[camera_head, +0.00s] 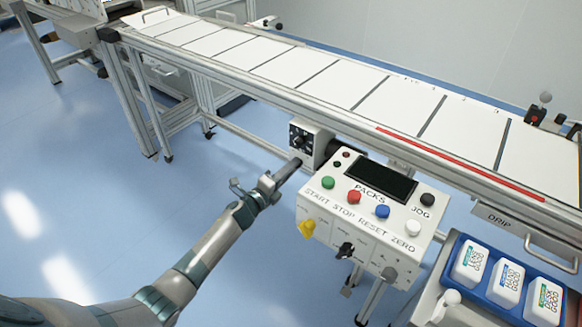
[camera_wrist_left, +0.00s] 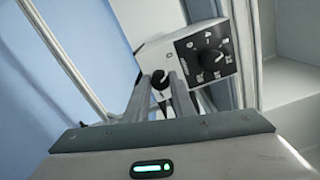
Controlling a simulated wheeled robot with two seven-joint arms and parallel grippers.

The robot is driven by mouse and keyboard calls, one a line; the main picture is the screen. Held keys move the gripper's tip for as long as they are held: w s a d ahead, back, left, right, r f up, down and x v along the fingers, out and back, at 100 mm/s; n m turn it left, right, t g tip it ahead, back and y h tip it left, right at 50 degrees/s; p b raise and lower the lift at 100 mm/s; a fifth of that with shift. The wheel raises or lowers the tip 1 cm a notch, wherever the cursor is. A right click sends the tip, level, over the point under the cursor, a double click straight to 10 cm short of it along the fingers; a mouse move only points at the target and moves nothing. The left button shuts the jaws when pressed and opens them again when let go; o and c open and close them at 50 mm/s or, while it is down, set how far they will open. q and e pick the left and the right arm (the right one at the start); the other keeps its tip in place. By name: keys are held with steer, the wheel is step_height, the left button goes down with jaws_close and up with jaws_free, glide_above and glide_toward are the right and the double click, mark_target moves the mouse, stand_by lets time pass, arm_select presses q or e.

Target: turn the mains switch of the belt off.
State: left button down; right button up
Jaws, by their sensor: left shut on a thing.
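A small white drive box (camera_head: 310,140) hangs under the belt's near rail. It has a black front panel with a round dial (camera_head: 299,141). In the left wrist view the same box (camera_wrist_left: 160,52) shows this dial (camera_wrist_left: 214,54) with marks around it, and on its neighbouring face a black mains switch knob (camera_wrist_left: 160,79) with a "0" mark above it. My left gripper (camera_head: 296,163) reaches up to the lower part of the box. In the wrist view its two fingers (camera_wrist_left: 162,92) stand on either side of the knob, shut on it. The knob is hidden in the head view.
A white console (camera_head: 368,236) with coloured buttons, a dark screen and a yellow knob (camera_head: 307,229) stands close right of my left gripper. The belt (camera_head: 290,66) runs above. A blue tray (camera_head: 462,287) with white packs is at lower right. The floor at left is clear.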

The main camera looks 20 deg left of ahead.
arm_select(q)
steer(key=shift+f+n+p, duration=0.1)
steer(key=shift+n+p, duration=0.2)
steer(key=shift+n, duration=1.2)
arm_select(e)
steer(key=shift+s+d+f, duration=0.1)
steer(key=shift+s+f, duration=0.2)
steer(key=shift+f, duration=0.3)
steer(key=shift+s+d+f, duration=0.1)
steer(key=shift+s+f, duration=0.15)
steer(key=shift+f, duration=0.3)
arm_select(q)
steer(key=c, duration=1.5)
jaws_free()
arm_select(e)
steer(key=shift+a+r, duration=0.1)
steer(key=shift+w, duration=0.1)
arm_select(q)
steer(key=shift+s, duration=0.1)
